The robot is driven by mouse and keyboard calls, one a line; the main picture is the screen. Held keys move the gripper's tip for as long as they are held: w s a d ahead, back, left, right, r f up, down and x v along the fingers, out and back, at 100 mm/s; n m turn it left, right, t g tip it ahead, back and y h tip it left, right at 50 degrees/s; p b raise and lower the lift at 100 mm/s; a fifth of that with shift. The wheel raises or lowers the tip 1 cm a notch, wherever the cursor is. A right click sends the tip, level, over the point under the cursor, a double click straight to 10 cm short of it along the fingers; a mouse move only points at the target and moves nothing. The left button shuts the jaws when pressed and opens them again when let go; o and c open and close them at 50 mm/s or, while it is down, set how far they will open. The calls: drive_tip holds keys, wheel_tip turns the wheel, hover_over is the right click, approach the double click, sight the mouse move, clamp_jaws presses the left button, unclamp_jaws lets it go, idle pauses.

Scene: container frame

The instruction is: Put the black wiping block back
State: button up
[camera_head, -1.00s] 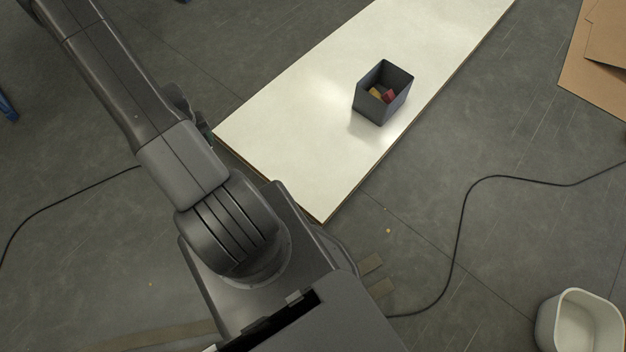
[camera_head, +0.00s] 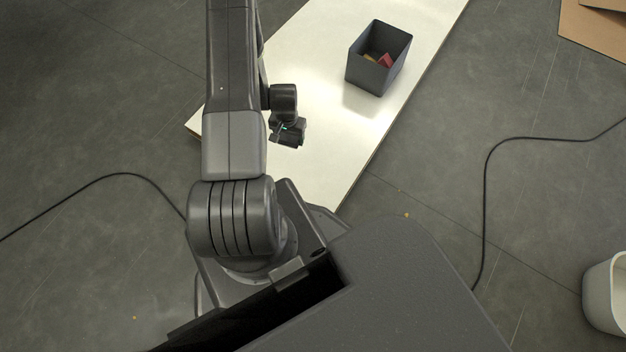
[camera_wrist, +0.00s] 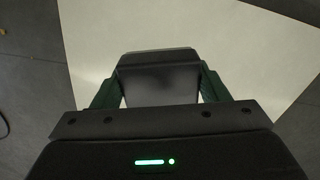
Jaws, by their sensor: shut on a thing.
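The black wiping block (camera_wrist: 158,82) is held between the green fingers of my gripper (camera_wrist: 158,72) in the wrist view. My gripper is shut on it, above the white board. In the head view my gripper (camera_head: 288,136) hangs over the near part of the board, left of and nearer than the dark grey open box. The block cannot be made out in the head view. The dark grey box (camera_head: 368,77) stands upright on the board, with a red piece (camera_head: 386,60) and a yellow piece (camera_head: 369,57) inside. Its floor is partly hidden.
The white board (camera_head: 325,145) has clear surface around the box. A black cable (camera_head: 486,190) lies on the grey floor at right, and another cable (camera_head: 110,176) at left. A pale bin (camera_head: 606,295) stands at lower right. Brown cardboard (camera_head: 595,30) lies at upper right.

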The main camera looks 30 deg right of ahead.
sight(313, 173)
drive_tip(key=s+d+f+m+b, duration=0.1)
drive_tip(key=s+d+f+b, duration=0.1)
drive_tip(key=f, duration=0.4)
drive_tip(key=s+d+f+m+b, duration=0.1)
drive_tip(key=s+d+f+b, duration=0.1)
drive_tip(key=f+b, duration=0.2)
drive_tip(key=s+d+f+m+b, duration=0.1)
drive_tip(key=s+d+f+b, duration=0.1)
drive_tip(key=f, duration=0.8)
drive_tip(key=shift+f+b, duration=0.25)
drive_tip(key=shift+b, duration=0.25)
drive_tip(key=shift+f, duration=0.2)
drive_tip(key=o, duration=1)
drive_tip(key=shift+o, duration=0.2)
drive_tip(key=shift+r, duration=0.1)
wheel_tip(313, 173, up, 12)
drive_tip(key=p, duration=0.4)
drive_tip(key=shift+r, duration=0.15)
